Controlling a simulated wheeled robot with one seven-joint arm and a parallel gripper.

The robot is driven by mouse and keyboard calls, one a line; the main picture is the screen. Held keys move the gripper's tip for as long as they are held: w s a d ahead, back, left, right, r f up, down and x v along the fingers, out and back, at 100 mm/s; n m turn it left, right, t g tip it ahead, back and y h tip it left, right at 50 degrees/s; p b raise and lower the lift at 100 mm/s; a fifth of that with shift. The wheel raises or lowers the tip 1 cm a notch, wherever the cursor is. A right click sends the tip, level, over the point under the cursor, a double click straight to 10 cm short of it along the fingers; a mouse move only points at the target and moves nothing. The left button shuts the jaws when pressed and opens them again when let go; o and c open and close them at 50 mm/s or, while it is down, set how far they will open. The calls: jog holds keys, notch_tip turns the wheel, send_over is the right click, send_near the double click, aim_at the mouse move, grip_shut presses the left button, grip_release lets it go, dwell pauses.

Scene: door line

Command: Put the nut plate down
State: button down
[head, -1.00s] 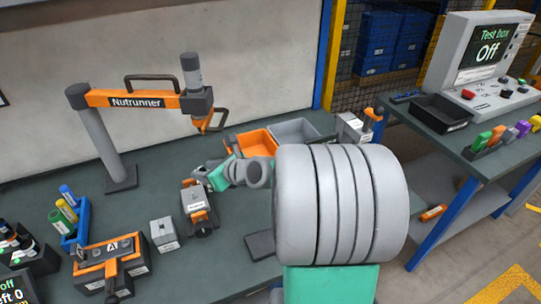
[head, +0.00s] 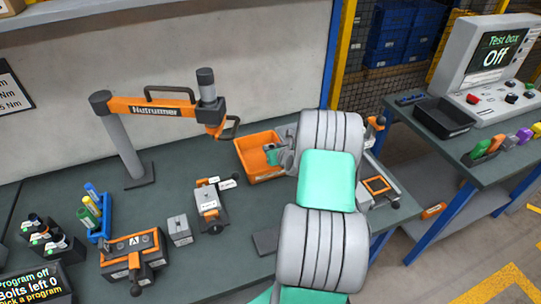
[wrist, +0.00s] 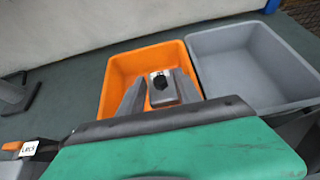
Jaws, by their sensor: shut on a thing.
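The nut plate (wrist: 162,88) is a small metal-grey block with a dark hole, seen between my fingers in the wrist view. My gripper (wrist: 160,84) is shut on it. The plate appears over the inside of an orange bin (wrist: 118,78); I cannot tell whether it touches the bin floor. In the head view my gripper (head: 272,155) is at the right part of the orange bin (head: 266,172), and the plate is not clearly visible there.
A grey bin (wrist: 242,62) stands right beside the orange one; my arm hides it in the head view. The Nutrunner arm (head: 155,108) stands left of the bins. A fixture (head: 210,207) sits in front. A clamp station (head: 378,186) is to the right.

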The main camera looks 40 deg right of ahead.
notch_tip(320, 180, down, 3)
jog(key=shift+f, duration=0.4)
jog(key=shift+f+b, duration=0.3)
jog(key=shift+f, duration=0.2)
jog(key=shift+f, duration=0.1)
jog(key=c, duration=1.1)
grip_release()
